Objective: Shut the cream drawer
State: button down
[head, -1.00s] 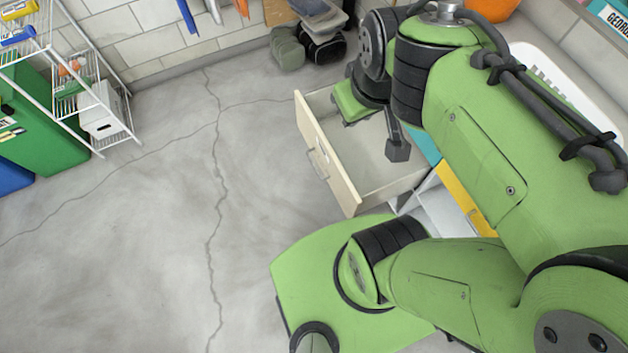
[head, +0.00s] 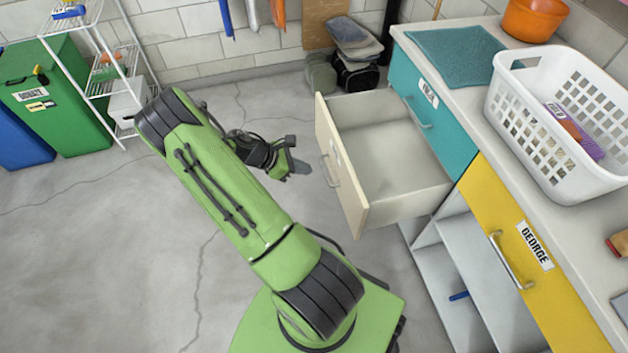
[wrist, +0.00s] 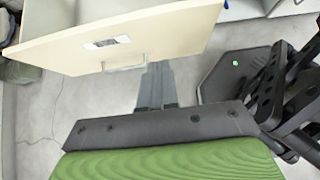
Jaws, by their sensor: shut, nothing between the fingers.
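The cream drawer (head: 390,148) stands pulled out from the cabinet in the head view, below the teal drawer, and looks empty. Its front panel with a metal handle faces left, toward my arm. In the wrist view its cream front (wrist: 125,40) spans the top, with the handle and a white label. My gripper (head: 299,168) is just left of the drawer front, shut and empty. In the wrist view my gripper's fingers (wrist: 156,85) point at the drawer front near the handle; whether they touch it I cannot tell.
A teal drawer (head: 430,100) and a yellow door (head: 530,262) are on the same cabinet. A white basket (head: 555,120) and an orange bowl (head: 535,18) stand on its top. Green and blue bins and a wire rack (head: 95,60) are at the far left. The floor left of the drawer is clear.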

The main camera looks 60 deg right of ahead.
jog(key=b, duration=0.3)
send_near(349, 175)
notch_tip(349, 175, down, 4)
jog(key=s+d, duration=0.2)
jog(key=shift+s+d+f+b, duration=0.1)
jog(key=shift+s+d+b, duration=0.1)
jog(key=shift+s+b, duration=0.2)
jog(key=shift+s+d, duration=0.3)
